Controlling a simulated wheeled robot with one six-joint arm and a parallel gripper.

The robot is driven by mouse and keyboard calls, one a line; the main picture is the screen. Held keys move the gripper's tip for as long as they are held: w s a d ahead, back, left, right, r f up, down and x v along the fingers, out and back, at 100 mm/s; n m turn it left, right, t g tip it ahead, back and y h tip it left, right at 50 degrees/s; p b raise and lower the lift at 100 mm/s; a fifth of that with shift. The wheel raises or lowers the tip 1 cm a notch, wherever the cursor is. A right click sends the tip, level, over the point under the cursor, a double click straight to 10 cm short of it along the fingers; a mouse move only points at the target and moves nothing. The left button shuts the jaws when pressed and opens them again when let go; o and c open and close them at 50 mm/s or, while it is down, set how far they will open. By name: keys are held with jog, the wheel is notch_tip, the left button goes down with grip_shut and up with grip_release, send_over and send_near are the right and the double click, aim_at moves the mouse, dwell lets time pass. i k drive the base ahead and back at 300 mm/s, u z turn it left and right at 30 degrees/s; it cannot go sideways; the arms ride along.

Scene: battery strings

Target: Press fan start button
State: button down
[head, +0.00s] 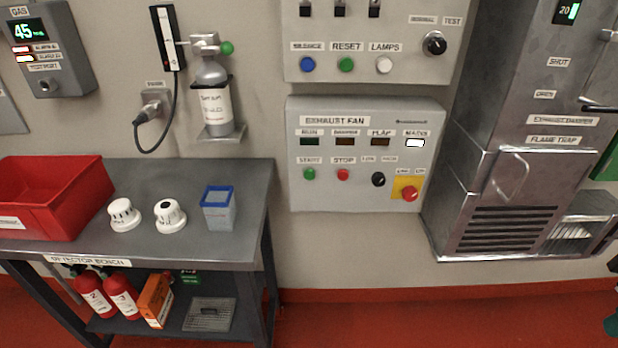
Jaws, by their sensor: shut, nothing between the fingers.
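The exhaust fan panel (366,153) is a light grey box on the wall, right of centre in the head view. Its green start button (309,174) sits at the lower left under a START label. A red stop button (343,174) is just right of it. Further right are a black selector knob (378,179) and a red emergency knob (409,193) on a yellow plate. Of the indicator windows above, the mains one (415,143) is lit white; the others look dark. My gripper is not in view.
A grey detector bench (255,190) stands at left with a red bin (45,195), two white detectors and a blue-rimmed container (217,208). Another button panel (370,40) hangs above the fan panel. A metal damper cabinet (500,200) juts out at right. Red floor (360,325) below the panel is clear.

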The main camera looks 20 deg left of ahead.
aim_at(309, 174)
jog(key=z, duration=0.5)
jog(key=i, duration=0.35)
jog(key=u, duration=2.15)
